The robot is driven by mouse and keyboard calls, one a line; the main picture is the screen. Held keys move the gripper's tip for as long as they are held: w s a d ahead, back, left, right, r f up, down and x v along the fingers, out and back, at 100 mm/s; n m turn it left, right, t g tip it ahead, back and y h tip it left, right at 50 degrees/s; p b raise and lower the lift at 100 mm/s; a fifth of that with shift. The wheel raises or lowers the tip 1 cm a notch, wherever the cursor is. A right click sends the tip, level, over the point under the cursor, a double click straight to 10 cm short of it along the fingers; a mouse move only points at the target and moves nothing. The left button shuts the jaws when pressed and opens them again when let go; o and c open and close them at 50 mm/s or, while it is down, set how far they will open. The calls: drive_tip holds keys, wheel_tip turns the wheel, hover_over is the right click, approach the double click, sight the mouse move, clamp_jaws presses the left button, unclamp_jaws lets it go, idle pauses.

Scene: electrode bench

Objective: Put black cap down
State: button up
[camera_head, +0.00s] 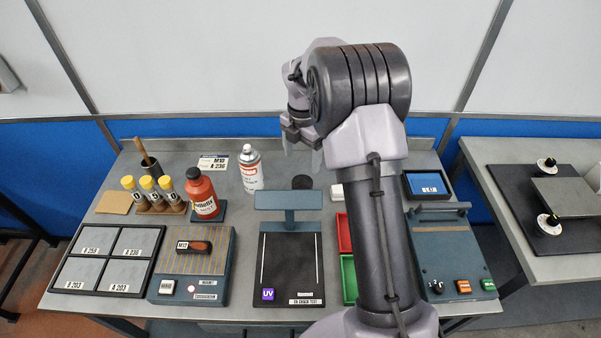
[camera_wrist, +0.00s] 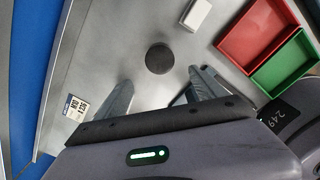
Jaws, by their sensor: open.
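The black cap (camera_head: 302,182) lies on the grey bench behind the blue-grey UV stand. In the wrist view the cap (camera_wrist: 159,58) is a dark round disc, flat on the bench, with bare surface around it. My gripper (camera_head: 301,160) is above the back of the bench, over the cap's area. In the wrist view my gripper's two fingers (camera_wrist: 160,90) are spread apart and nothing is between them. The cap is beyond the fingertips and apart from them.
A white block (camera_wrist: 197,15), a red tray (camera_wrist: 257,38) and a green tray (camera_wrist: 286,64) are near the cap. A white spray can (camera_head: 250,168) and a red bottle (camera_head: 202,194) stand to the left. The UV stand (camera_head: 289,200) is in front.

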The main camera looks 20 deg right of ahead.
drive_tip(key=s+a+r+m+t, duration=0.1)
drive_tip(key=s+a+r+m, duration=0.4)
drive_tip(key=r, duration=0.3)
drive_tip(key=s+a+r+m+t, duration=0.2)
drive_tip(key=s+a+r+m, duration=0.1)
drive_tip(key=s+r+m, duration=0.4)
drive_tip(key=s+a+r+m+t+y, duration=0.1)
drive_tip(key=s+a+m, duration=0.2)
drive_tip(key=s+m, duration=0.4)
drive_tip(key=s+a+r+m+t+y, duration=0.1)
drive_tip(key=s+a+m, duration=0.3)
drive_tip(key=s+m, duration=0.4)
drive_tip(key=s+r, duration=0.1)
drive_tip(key=s, duration=0.3)
drive_tip(key=shift+m+t+b, duration=0.3)
